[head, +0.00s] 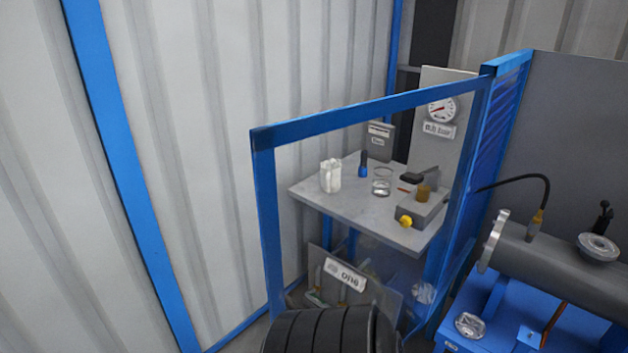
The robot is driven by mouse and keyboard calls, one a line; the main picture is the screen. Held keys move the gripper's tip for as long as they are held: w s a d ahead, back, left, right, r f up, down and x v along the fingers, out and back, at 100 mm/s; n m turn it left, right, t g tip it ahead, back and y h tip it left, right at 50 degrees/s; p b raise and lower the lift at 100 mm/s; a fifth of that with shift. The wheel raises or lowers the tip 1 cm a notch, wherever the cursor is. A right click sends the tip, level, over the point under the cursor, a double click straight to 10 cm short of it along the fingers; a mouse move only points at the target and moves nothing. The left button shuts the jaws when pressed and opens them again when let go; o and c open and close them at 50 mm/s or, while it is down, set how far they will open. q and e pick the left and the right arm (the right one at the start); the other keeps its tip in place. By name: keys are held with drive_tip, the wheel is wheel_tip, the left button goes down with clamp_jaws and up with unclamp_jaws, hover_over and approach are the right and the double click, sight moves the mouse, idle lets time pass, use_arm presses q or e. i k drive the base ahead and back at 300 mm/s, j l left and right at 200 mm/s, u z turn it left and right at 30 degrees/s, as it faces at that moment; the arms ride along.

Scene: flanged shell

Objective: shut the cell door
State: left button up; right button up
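The cell door (264,205) is a blue frame with what looks like a clear panel, in the middle of the head view. Its right side meets a blue post (494,120) at the grey cell wall. Its free left edge stands out toward the corrugated wall, and it appears to stand open at an angle. I see no handle clearly. Its lower edge is partly hidden behind a dark ribbed shape at the bottom. Neither my left nor my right gripper is in view, so nothing of mine visibly touches the door.
Behind the door frame is a grey table (340,207) with a white container (331,176), small tools and a gauge (441,108) on a panel. At right a grey flanged shell (560,268) lies on a blue stand (480,302). A blue wall post (125,165) stands at left.

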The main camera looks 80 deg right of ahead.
sight(264, 140)
drive_tip(key=i+z, duration=0.25)
drive_tip(key=z, duration=0.2)
drive_tip(key=i+j+z, duration=0.1)
drive_tip(key=i+z, duration=0.2)
drive_tip(key=z, duration=0.15)
drive_tip(key=i+j+z, duration=0.15)
drive_tip(key=z, duration=0.3)
drive_tip(key=i+z, duration=0.15)
drive_tip(key=z, duration=0.35)
drive_tip(key=i+z, duration=0.15)
drive_tip(key=z, duration=0.35)
drive_tip(key=i+j+z, duration=0.15)
drive_tip(key=z, duration=0.35)
drive_tip(key=i+j+z, duration=0.1)
drive_tip(key=z, duration=0.4)
